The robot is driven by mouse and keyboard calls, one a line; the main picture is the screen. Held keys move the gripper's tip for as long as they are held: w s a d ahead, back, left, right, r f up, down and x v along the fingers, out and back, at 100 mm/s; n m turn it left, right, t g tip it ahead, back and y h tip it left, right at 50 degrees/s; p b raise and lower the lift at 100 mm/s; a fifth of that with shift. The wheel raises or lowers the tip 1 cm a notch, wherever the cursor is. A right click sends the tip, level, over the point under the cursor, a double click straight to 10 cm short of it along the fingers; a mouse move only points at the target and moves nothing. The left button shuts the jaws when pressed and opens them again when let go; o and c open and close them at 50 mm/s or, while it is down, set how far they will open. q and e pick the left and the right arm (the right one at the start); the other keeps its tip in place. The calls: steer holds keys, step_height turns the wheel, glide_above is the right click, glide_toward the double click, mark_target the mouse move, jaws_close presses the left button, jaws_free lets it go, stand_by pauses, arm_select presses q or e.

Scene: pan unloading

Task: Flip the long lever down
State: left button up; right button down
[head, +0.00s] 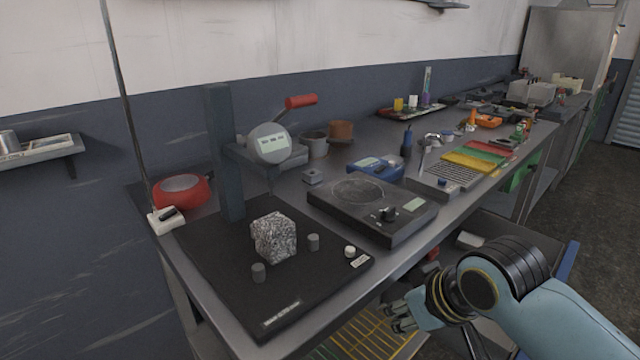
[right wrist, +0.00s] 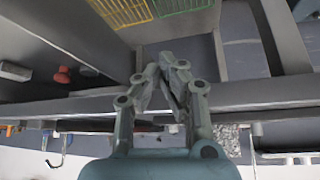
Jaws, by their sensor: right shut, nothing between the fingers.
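A lever with a red handle (head: 300,101) sticks up and to the right from a grey round-faced device (head: 269,143) on a dark column stand at the left of the bench. It looks like the long lever, and it is raised. My right gripper (head: 398,318) is low at the front of the bench, below and to the right of the lever and well apart from it. In the right wrist view its fingers (right wrist: 172,80) are closed together with nothing between them. My left gripper is not in view.
A speckled block (head: 274,238) and small grey cylinders stand on a black board (head: 215,265). A black hotplate-like unit (head: 372,208) sits to the right. The bench edge (head: 430,235) lies between my right gripper and the bench top. Yellow wire racks (head: 365,335) are below.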

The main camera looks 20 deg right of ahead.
steer(key=shift+t+y, duration=0.3)
steer(key=shift+t, duration=0.2)
steer(key=r, duration=0.1)
steer(key=w+r, duration=0.1)
steer(key=r, duration=0.1)
steer(key=w+r, duration=0.1)
steer(key=r, duration=0.1)
steer(key=shift+w+d, duration=0.1)
steer(key=shift+d, duration=0.05)
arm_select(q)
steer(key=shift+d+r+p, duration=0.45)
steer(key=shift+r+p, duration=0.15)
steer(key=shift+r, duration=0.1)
arm_select(e)
steer(key=w+a+r+n+t+y, duration=0.1)
steer(key=w+r, duration=0.3)
steer(key=r, duration=0.7)
steer(key=w+a+r+n+t+y, duration=0.1)
steer(key=w+r+t, duration=0.2)
steer(key=r, duration=0.8)
steer(key=w+a+r+n+t+y, duration=0.1)
steer(key=w+a+r+t+y, duration=0.1)
steer(key=w+r, duration=0.5)
step_height(320, 180, up, 4)
steer(key=shift+w+f+t, duration=0.1)
steer(key=shift+w+t, duration=0.1)
steer(key=shift+t, duration=0.1)
steer(key=shift+a, duration=0.1)
